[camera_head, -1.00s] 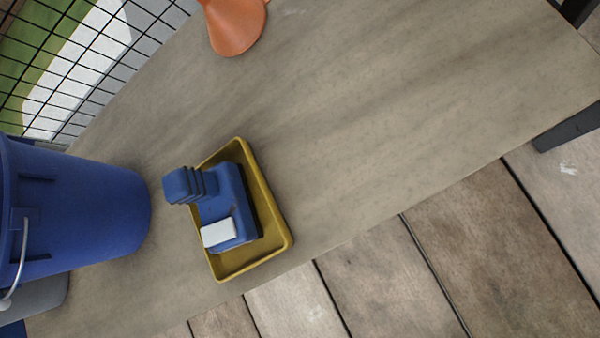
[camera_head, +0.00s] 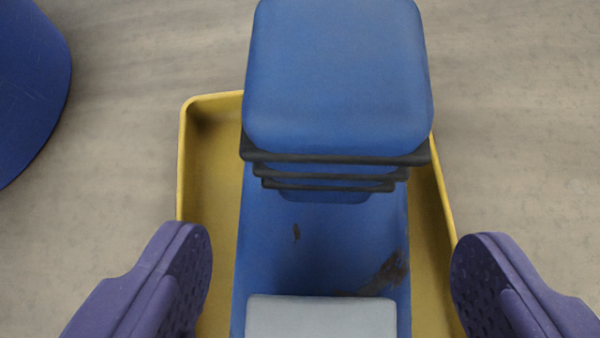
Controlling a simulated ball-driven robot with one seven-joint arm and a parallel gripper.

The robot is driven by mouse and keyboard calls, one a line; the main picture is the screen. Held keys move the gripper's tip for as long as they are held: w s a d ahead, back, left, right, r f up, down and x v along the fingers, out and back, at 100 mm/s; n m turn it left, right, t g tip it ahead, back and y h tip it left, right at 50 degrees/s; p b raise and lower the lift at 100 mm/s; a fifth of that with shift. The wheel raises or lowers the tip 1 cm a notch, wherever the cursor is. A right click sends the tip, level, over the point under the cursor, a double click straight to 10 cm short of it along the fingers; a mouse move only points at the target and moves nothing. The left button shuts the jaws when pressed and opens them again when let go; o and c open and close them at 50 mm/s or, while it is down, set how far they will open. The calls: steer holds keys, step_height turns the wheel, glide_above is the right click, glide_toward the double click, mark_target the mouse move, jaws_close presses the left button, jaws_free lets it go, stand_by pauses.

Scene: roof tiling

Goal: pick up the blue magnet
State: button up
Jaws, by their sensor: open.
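The blue magnet (camera_head: 337,75) has a block-like blue head with dark ribs below it, a scuffed blue body and a pale grey-white block at its near end. It lies in a shallow yellow tray (camera_head: 208,150). My gripper (camera_head: 330,285) is open, with one purple finger at the left and one at the right of the picture. The magnet's body lies between the fingers in the picture, with gaps on both sides. I see no contact. The near end of the magnet and tray is cut off by the bottom edge.
A blue bucket (camera_head: 28,85) stands on the grey tabletop (camera_head: 120,130) at the upper left, partly out of view. The tabletop to the right of the tray is clear.

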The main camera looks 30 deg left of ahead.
mark_target(322, 227)
steer(key=b+x, duration=0.2)
steer(key=x, duration=0.1)
steer(key=b+x, duration=0.1)
steer(key=shift+s+a+f, duration=0.1)
steer(key=shift+s+f, duration=0.05)
steer(key=shift+f, duration=0.3)
steer(key=shift+w+a, duration=0.15)
steer(key=shift+w, duration=0.1)
steer(key=shift+c, duration=0.5)
steer(key=shift+r, duration=0.1)
steer(key=c, duration=1.1)
